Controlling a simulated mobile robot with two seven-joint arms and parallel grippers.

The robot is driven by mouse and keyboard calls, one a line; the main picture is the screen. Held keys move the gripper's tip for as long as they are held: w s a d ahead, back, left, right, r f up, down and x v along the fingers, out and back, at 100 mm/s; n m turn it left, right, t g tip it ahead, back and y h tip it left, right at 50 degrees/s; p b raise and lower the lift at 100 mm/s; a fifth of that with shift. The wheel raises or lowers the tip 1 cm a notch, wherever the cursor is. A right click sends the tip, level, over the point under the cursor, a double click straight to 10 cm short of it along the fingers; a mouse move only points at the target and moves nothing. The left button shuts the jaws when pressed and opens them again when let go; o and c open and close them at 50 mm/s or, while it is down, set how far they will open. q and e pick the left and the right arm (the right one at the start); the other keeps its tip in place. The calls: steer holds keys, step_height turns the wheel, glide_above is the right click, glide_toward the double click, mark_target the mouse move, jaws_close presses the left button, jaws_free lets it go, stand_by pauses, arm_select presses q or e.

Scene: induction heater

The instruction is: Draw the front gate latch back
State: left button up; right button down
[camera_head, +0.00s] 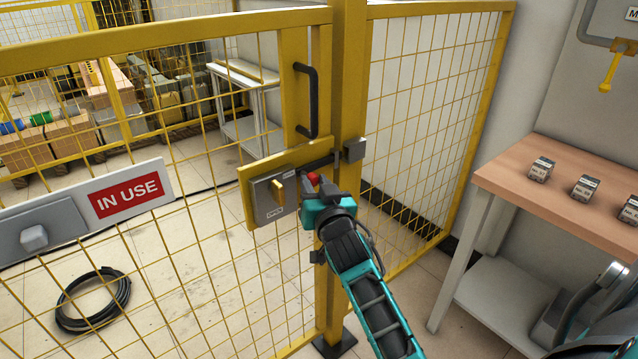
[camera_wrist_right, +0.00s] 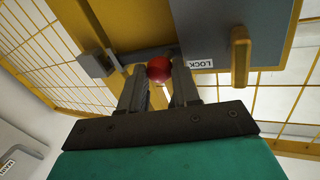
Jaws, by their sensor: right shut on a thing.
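The front gate latch is a grey box (camera_head: 270,197) on a yellow plate, with a yellow handle (camera_head: 278,191) on its face. A dark bolt (camera_head: 320,162) runs from it to a grey keeper (camera_head: 355,149) on the yellow post. In the right wrist view, the bolt (camera_wrist_right: 148,53) spans from the box (camera_wrist_right: 212,30) to the keeper (camera_wrist_right: 95,63). My right gripper (camera_head: 318,184) is shut on the red knob (camera_head: 313,178) below the bolt. The red knob (camera_wrist_right: 159,69) shows between both fingertips in the wrist view.
A black gate handle (camera_head: 308,100) stands above the latch. An IN USE sign (camera_head: 130,194) hangs on the mesh at left. A wooden-topped table (camera_head: 545,205) with small metal blocks stands at right. A cable coil (camera_head: 92,300) lies behind the mesh.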

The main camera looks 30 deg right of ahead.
arm_select(q)
steer(key=shift+a+r, duration=0.1)
steer(key=shift+a, duration=0.2)
arm_select(e)
steer(key=shift+a, duration=0.7)
steer(key=c, duration=0.8)
jaws_free()
arm_select(q)
steer(key=shift+s, duration=0.15)
arm_select(e)
steer(key=shift+s, duration=0.15)
